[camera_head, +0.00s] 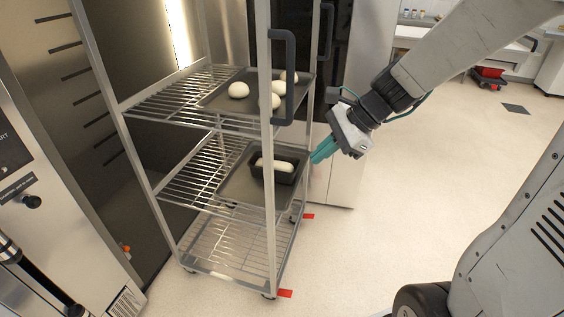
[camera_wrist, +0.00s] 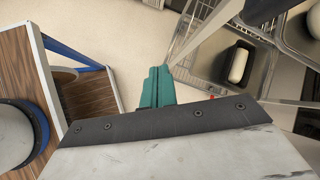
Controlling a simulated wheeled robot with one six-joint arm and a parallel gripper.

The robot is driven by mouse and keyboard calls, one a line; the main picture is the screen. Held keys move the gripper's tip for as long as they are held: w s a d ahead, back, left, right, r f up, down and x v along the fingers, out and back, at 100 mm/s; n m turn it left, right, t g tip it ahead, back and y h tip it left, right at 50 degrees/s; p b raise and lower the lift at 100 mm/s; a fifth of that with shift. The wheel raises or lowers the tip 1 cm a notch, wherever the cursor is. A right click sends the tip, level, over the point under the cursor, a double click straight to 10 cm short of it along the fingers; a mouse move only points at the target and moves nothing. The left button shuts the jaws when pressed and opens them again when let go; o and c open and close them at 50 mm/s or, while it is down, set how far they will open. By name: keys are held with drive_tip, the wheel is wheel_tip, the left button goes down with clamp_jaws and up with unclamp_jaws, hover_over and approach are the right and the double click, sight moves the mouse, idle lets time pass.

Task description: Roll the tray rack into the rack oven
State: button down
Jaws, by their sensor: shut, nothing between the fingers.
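The tray rack (camera_head: 270,190) is a tall silver frame on castors with wire shelves, standing upright in the middle of the head view. Two dark vertical handles (camera_head: 283,77) are on its posts. Its upper tray (camera_head: 215,101) carries several dough balls; the lower tray (camera_head: 232,190) carries a loaf tin (camera_head: 272,170) with dough. The rack oven (camera_head: 60,95), with slotted steel walls and a lit strip, is behind and left of the rack; how far the rack is inside, I cannot tell. My gripper (camera_head: 318,154) is shut and empty, just right of the rack. Its teal fingers (camera_wrist: 157,88) show together in the wrist view.
An oven control panel (camera_head: 20,165) stands at left. The floor (camera_head: 400,200) to the right is open. A wooden-shelved unit (camera_wrist: 90,90) fills the wrist view's left.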

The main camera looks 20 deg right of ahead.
drive_tip(key=w+d+f+m+t, duration=0.2)
drive_tip(key=w+d+f+m, duration=0.25)
drive_tip(key=w+m, duration=0.2)
drive_tip(key=w+a+f, duration=0.6)
drive_tip(key=a, duration=0.2)
drive_tip(key=shift+a+f, duration=0.35)
drive_tip(key=shift+a, duration=0.05)
drive_tip(key=shift+m, duration=0.25)
